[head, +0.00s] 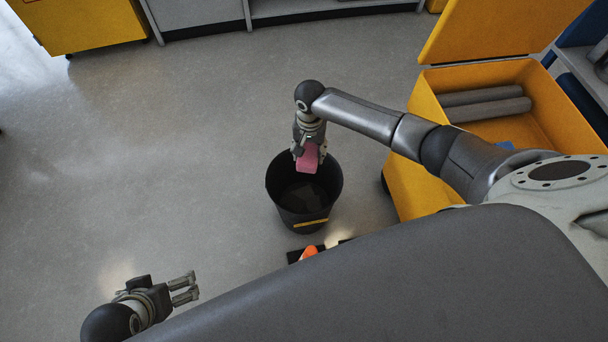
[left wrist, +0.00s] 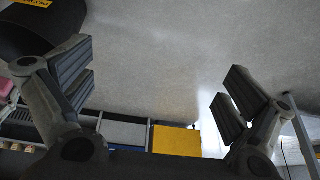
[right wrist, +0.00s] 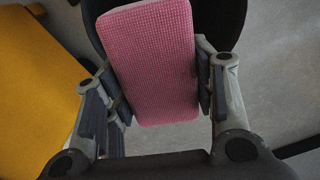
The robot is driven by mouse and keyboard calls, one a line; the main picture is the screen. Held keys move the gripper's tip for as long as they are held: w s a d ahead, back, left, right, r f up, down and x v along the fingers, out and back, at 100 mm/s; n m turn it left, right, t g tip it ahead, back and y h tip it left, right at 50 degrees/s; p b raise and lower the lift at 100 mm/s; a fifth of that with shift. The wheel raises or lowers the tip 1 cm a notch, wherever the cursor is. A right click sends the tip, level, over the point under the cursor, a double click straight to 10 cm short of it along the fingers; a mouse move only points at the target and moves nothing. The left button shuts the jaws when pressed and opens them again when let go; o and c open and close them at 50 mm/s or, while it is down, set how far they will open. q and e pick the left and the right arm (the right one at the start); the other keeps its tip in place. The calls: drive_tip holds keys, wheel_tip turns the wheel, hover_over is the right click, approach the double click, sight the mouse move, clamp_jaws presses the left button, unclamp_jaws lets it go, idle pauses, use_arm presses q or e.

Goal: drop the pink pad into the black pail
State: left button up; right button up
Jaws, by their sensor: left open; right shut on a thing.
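The pink pad (head: 307,158) is in my right gripper (head: 308,150), which is shut on it. In the head view the pad appears over the back part of the black pail's opening. In the right wrist view the pink pad (right wrist: 155,60) sits between the two fingers, its textured face showing, with the dark pail behind it. The black pail (head: 303,218) stands upright on the floor, with a yellow label on its near side. Part of the pail (left wrist: 35,28) shows at the top left of the left wrist view. My left gripper (head: 188,288) is open and empty at the lower left.
An open yellow chest (head: 410,190) with grey rolls (head: 485,103) inside stands right of the pail. An orange item (head: 309,252) lies on the floor in front of the pail. Cabinets line the back. The floor (head: 170,150) left of the pail is clear.

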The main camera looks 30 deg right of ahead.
drive_tip(key=shift+s+d+f, duration=0.2)
drive_tip(key=shift+s+f, duration=0.05)
drive_tip(key=shift+f, duration=0.1)
drive_tip(key=shift+f+b, duration=0.9)
drive_tip(key=shift+b, duration=0.15)
use_arm(q)
drive_tip(key=w+d+r+t+h+b, duration=0.1)
drive_tip(key=w+d+r+t+b, duration=0.15)
drive_tip(key=w, duration=0.25)
drive_tip(key=w+d+r+t+h+b, duration=0.1)
drive_tip(key=w+r+t, duration=0.2)
drive_tip(key=w+t, duration=0.15)
drive_tip(key=w+d+r+t+h+b, duration=0.1)
drive_tip(key=w+r+t, duration=0.1)
drive_tip(key=r, duration=0.4)
drive_tip(key=w+d+r+t+h+b, duration=0.1)
drive_tip(key=w+d+r+t, duration=0.1)
drive_tip(key=r+t, duration=0.3)
drive_tip(key=shift+w+r+m, duration=0.4)
drive_tip(key=shift+w+r, duration=0.05)
drive_tip(key=shift+r, duration=0.35)
use_arm(e)
wheel_tip(320, 180, down, 4)
drive_tip(key=shift+f, duration=0.1)
drive_tip(key=o, duration=1)
